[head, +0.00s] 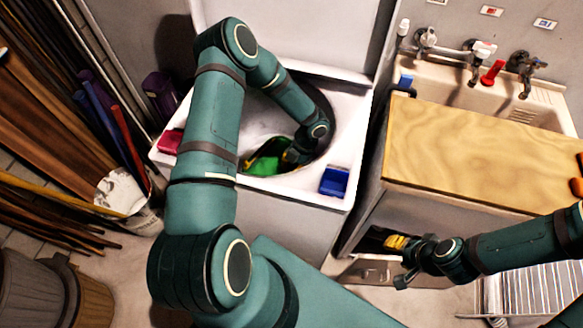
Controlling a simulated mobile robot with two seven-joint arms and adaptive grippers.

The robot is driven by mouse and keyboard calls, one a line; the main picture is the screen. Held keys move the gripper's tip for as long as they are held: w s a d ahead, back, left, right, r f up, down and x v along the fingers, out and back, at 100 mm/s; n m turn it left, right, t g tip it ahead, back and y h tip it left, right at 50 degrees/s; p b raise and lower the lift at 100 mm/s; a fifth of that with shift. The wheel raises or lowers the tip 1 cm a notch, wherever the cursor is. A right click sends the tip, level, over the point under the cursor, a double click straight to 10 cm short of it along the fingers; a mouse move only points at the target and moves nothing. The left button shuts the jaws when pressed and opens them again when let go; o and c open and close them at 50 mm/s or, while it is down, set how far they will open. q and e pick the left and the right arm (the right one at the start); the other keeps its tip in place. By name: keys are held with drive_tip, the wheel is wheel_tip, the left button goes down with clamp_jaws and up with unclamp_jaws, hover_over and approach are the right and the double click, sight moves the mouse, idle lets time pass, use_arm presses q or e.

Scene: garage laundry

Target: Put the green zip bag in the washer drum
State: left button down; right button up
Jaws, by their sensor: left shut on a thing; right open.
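The green zip bag (268,157) shows as a bright green patch inside the round opening of the white top-loading washer. The washer drum (322,108) is dark inside and partly covered by my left arm. My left gripper (284,160) reaches down into the opening and is shut on the bag at its right side. The fingertips and the bag's lower part are hard to make out. My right gripper (396,262) is open and empty, low in front of the wooden-topped cabinet at the right.
A blue box (334,181) and a dark red item (170,142) sit on the washer's top rim. A wooden counter (480,140) and a sink (480,95) with taps stand right. A bucket (125,192) and wood planks are left.

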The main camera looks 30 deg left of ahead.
use_arm(q)
drive_tip(key=shift+f, duration=0.1)
drive_tip(key=c, duration=1.1)
unclamp_jaws()
drive_tip(key=shift+c, duration=0.2)
drive_tip(key=shift+r+p, duration=0.35)
drive_tip(key=shift+r, duration=0.05)
drive_tip(key=p+v, duration=0.1)
drive_tip(key=v, duration=1.1)
drive_tip(key=shift+r+p, duration=0.25)
drive_tip(key=shift+p, duration=0.05)
drive_tip(key=shift+r, duration=0.1)
